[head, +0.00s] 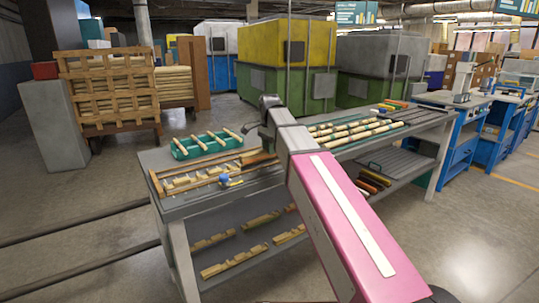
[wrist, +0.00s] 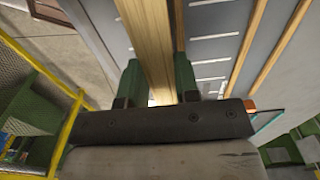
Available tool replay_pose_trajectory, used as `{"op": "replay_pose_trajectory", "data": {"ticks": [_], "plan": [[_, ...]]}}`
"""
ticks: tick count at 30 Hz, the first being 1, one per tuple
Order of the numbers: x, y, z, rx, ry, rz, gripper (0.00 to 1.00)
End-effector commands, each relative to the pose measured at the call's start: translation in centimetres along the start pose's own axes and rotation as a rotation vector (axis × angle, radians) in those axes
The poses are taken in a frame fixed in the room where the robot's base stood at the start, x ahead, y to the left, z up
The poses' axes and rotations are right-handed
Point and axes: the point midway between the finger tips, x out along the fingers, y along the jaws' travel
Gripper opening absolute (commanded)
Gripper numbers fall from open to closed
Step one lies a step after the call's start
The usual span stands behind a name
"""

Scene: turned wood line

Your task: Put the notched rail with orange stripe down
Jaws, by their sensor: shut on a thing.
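My gripper (wrist: 158,85) has its two green fingers closed on the sides of a long pale wooden rail (wrist: 150,35). In the wrist view the rail runs away from the fingers to the top edge. No orange stripe or notch can be made out on the part that shows. In the head view my grey and pink arm reaches over the workbench (head: 185,207), and its wrist hides the fingers. I cannot tell from these views whether the rail touches the bench.
A teal tray (head: 188,154) with turned sticks stands at the bench's back left. Notched wooden pieces (head: 183,182) and a blue-topped object (head: 225,180) lie in front. Striped spindles (head: 360,132) lie at right. The lower shelf holds more notched pieces (head: 235,262).

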Motion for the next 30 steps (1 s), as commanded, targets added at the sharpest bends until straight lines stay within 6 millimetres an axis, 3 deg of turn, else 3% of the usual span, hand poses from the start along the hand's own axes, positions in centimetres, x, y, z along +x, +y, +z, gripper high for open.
{"op": "replay_pose_trajectory", "data": {"ticks": [6,17,18,19,30], "plan": [[2.6,0.1,0.0,0.0,0.0,0.0,0.0],[2.9,0.0,0.0,0.0,0.0,0.0,0.0],[2.9,0.0,0.0,0.0,0.0,0.0,0.42],[2.9,0.0,0.0,0.0,0.0,0.0,0.52],[2.5,0.0,0.0,0.0,0.0,0.0,0.55]]}}
